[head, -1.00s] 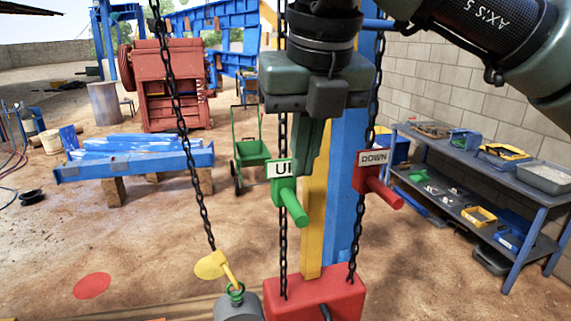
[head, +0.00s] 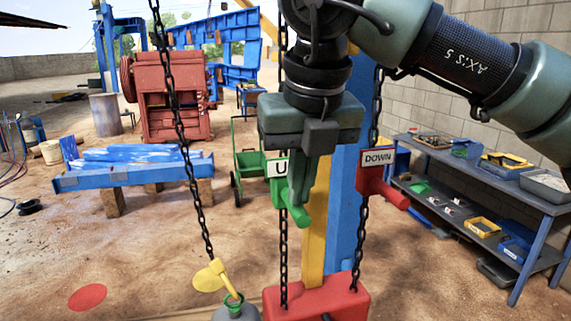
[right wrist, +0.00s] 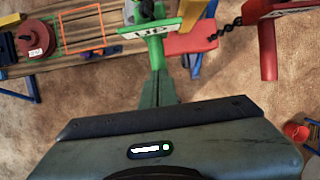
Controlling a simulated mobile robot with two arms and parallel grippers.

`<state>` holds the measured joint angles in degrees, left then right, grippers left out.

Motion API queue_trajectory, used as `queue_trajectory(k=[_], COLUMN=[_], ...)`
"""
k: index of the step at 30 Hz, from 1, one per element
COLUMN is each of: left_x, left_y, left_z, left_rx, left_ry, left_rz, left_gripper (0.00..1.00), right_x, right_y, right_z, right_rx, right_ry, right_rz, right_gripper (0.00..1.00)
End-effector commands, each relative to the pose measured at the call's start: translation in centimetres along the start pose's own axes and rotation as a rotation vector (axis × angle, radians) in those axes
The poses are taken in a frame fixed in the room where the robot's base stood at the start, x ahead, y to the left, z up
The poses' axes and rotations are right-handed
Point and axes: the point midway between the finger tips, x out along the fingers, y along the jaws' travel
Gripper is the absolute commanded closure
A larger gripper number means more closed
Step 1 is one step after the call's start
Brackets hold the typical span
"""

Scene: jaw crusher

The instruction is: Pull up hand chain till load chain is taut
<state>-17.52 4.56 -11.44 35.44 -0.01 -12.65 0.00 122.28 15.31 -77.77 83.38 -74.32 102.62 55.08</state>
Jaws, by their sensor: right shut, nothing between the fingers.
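The hand chain has a green UP handle (head: 298,214) with a white UP sign and a red DOWN handle (head: 380,185), each on a dark chain strand. My right gripper (head: 297,195) is shut and empty, pointing down in front of the UP handle and covering part of its sign; contact cannot be told. In the right wrist view my fingers (right wrist: 156,85) reach toward the UP sign (right wrist: 150,29). The load chain (head: 182,135) slants down at the left to a yellow hook piece (head: 210,277) above a grey weight (head: 236,313) with a green ring. My left gripper is not in view.
A blue and yellow post (head: 340,160) stands behind the chains, with a red block (head: 330,298) at its foot. A tool shelf (head: 470,180) stands at the right by the wall. A red disc (head: 87,297) lies on the dirt floor at the left.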

Motion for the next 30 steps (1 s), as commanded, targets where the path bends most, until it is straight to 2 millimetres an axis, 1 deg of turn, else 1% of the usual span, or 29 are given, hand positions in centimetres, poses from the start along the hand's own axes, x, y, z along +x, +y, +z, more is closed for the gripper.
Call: queue_trajectory(k=[3,15,30], left_x=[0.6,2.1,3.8], left_y=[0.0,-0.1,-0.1], left_z=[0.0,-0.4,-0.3], left_rx=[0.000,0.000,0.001], left_ry=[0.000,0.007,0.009], left_rz=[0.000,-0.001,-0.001], left_gripper=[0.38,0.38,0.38], right_x=[0.7,2.2,4.2], right_y=[0.0,0.0,0.0], right_z=[-0.2,-0.7,-1.3], right_rx=[0.000,0.000,0.000], right_ry=[0.000,0.001,0.001], right_rz=[0.000,0.000,0.000], right_gripper=[1.00,1.00,1.00])
